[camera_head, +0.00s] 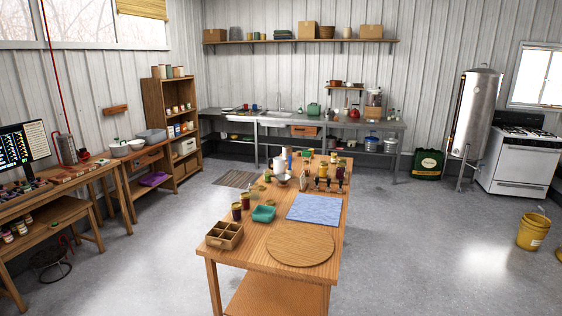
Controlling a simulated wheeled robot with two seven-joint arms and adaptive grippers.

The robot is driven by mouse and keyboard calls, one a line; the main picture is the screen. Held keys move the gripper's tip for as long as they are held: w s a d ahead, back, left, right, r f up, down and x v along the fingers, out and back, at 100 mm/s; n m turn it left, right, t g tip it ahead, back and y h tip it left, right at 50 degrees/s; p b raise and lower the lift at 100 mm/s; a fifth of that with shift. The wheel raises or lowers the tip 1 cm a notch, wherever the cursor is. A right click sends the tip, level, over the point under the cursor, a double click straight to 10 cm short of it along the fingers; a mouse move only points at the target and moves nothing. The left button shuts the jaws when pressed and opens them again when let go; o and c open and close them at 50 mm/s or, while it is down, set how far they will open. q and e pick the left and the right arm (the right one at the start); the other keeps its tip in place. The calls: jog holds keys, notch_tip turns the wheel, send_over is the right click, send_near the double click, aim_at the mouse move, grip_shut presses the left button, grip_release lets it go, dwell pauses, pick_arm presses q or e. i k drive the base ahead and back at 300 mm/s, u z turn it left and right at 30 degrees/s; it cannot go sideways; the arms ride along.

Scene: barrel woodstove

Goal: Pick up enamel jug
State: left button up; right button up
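A small white vessel (278,166) stands upright at the far left part of the wooden table. It looks like the enamel jug, but it is too small to be sure. A pale bowl (282,178) sits just in front of it and hides part of its base. Neither of my grippers is in view.
The wooden table (251,251) also holds a divided wooden box (224,235), a teal dish (263,214), a blue mat (314,207), a round board (300,246) and several jars. A yellow bucket (532,231) stands at right. Grey floor (420,240) right of the table is clear.

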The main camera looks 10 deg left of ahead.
aim_at(279, 163)
jog(key=i, duration=0.95)
jog(key=u, duration=1.9)
jog(key=i, duration=4.4)
jog(key=z, duration=2.2)
jog(key=i, duration=2.7)
